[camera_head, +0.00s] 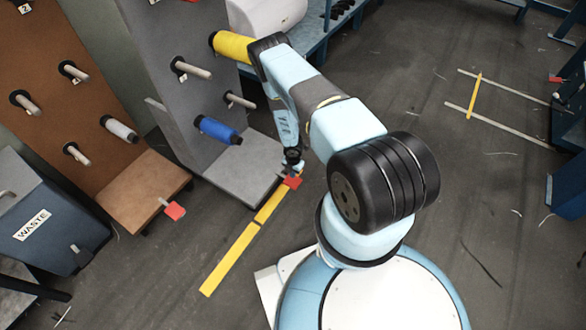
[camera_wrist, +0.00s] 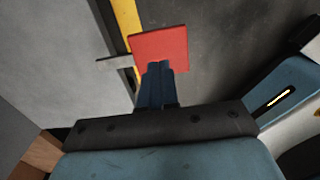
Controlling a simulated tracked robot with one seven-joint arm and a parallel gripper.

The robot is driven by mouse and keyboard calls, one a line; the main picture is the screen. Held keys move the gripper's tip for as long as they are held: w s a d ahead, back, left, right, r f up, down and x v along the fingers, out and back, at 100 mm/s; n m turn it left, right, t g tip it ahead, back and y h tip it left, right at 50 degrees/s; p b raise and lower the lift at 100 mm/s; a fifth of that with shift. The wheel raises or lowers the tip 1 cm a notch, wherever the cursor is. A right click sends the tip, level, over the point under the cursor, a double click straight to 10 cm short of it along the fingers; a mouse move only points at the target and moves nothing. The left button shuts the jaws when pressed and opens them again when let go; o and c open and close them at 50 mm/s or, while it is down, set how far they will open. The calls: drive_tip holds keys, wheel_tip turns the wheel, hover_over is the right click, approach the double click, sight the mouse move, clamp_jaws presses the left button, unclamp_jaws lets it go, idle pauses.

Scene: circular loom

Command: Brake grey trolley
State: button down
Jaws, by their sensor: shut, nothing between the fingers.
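The grey trolley (camera_head: 237,172) stands left of centre in the head view, a tall grey panel with pegs above a flat grey base. Its red brake pedal (camera_head: 293,182) sticks out at the base's front right corner. My gripper (camera_head: 293,160) is down at that corner, right at the pedal. In the wrist view my shut, empty fingers (camera_wrist: 158,75) reach to the red pedal (camera_wrist: 160,45) and overlap its lower edge. Whether they touch it, and whether the pedal is pressed, I cannot tell. The grey base also shows in the wrist view (camera_wrist: 55,50).
A brown trolley (camera_head: 145,190) with its own red pedal (camera_head: 175,210) stands to the left. A blue waste bin (camera_head: 40,215) is at far left. Yellow (camera_head: 233,38) and blue (camera_head: 217,130) spools sit on the grey trolley's pegs. A yellow floor line (camera_head: 230,260) runs in front.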

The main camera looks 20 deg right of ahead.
sight(295, 181)
drive_tip(key=shift+f, duration=1.95)
drive_tip(key=shift+s+d+f, duration=0.15)
drive_tip(key=shift+s+f, duration=0.05)
drive_tip(key=shift+f, duration=0.8)
drive_tip(key=shift+s+d+f, duration=0.1)
drive_tip(key=shift+s+f, duration=0.1)
drive_tip(key=shift+f, duration=0.75)
drive_tip(key=shift+s+d+r, duration=0.15)
drive_tip(key=shift+d+r, duration=0.05)
drive_tip(key=shift+r, duration=0.35)
drive_tip(key=s+d+r, duration=0.1)
drive_tip(key=s+r, duration=0.1)
drive_tip(key=r, duration=0.4)
drive_tip(key=s+d+r, duration=0.1)
drive_tip(key=s+r, duration=0.1)
drive_tip(key=r, duration=0.4)
drive_tip(key=shift+d, duration=0.4)
drive_tip(key=shift+w, duration=0.1)
